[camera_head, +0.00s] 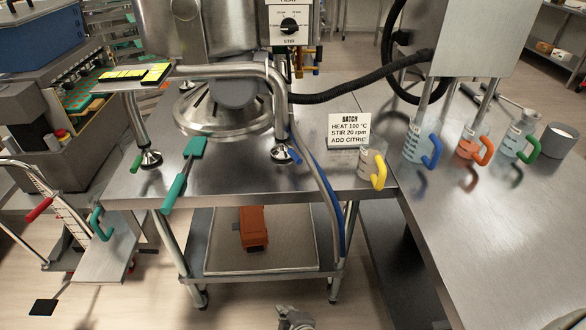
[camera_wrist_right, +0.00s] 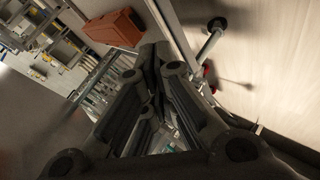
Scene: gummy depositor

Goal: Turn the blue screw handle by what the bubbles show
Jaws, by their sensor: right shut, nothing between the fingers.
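The blue screw handle (camera_head: 295,156) sticks out low from the foot of the machine's right leg, just above the steel table. A green handle (camera_head: 137,161) sticks out at the left leg's foot. Yellow-green level vials (camera_head: 140,74) lie on a plate at the upper left; their bubbles are too small to read. My right gripper (camera_head: 295,318) shows at the bottom edge of the head view, well below and apart from the blue handle. The right wrist view shows its fingers (camera_wrist_right: 153,65) closed together and empty. My left gripper is not in view.
A teal spatula (camera_head: 184,174) overhangs the table's front edge. A batch sign (camera_head: 349,131) and a yellow-handled cup (camera_head: 372,168) stand right of the blue handle. A blue hose (camera_head: 325,190) hangs close by. An orange toolbox (camera_head: 253,228) sits on the lower shelf.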

